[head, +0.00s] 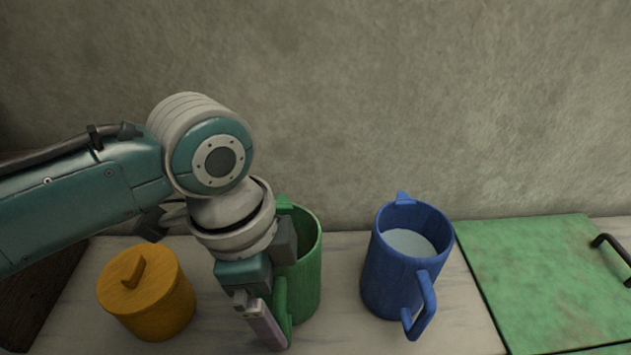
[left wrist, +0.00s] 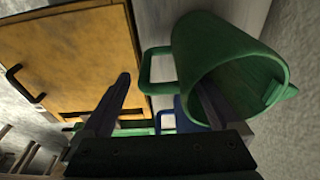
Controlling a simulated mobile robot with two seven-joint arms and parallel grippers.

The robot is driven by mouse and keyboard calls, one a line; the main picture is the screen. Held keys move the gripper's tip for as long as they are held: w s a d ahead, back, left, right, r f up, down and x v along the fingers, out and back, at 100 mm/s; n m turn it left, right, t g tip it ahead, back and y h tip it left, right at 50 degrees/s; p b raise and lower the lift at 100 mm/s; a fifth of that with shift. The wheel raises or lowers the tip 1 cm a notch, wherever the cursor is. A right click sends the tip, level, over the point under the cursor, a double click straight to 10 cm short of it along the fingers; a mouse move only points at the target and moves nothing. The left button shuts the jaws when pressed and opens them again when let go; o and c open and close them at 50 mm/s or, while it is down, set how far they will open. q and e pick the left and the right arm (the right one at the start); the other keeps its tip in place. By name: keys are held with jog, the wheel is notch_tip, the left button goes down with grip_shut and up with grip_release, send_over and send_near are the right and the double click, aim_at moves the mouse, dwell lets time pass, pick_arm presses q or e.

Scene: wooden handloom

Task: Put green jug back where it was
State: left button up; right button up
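The green jug (head: 307,265) stands upright on the pale counter, partly hidden behind my left gripper (head: 265,322). In the left wrist view the green jug (left wrist: 215,45) shows its open mouth, dark inside, and its handle (left wrist: 158,70) on the side toward the gap between my fingers. My left gripper (left wrist: 162,82) is open there, its fingers wide apart. One finger overlaps the jug in the picture; I cannot tell whether it touches. My right gripper is not in view.
A blue jug (head: 392,272) with pale liquid stands right of the green jug. A lidded orange pot (head: 150,303) stands to the left. A green panel (head: 545,285) with a dark handle lies at the right. A rough wall (head: 400,100) is behind.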

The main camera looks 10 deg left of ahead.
pick_arm(q)
jog(key=shift+r, duration=0.15)
jog(key=shift+r, duration=0.35)
notch_tip(320, 180, up, 11)
jog(key=a+p, duration=0.2)
jog(key=p, duration=0.1)
jog(key=s+d+f+n+t+h, duration=0.1)
jog(key=s+d+f+n, duration=0.1)
jog(key=s+d+n, duration=0.3)
jog(key=s+a+n+t+y, duration=0.2)
jog(key=s+a+n, duration=0.5)
jog(key=s+a, duration=0.2)
jog(key=shift+a+r+n+y, duration=0.3)
jog(key=shift+a+r+n, duration=0.15)
jog(key=shift+a, duration=0.65)
jog(key=shift+w, duration=0.1)
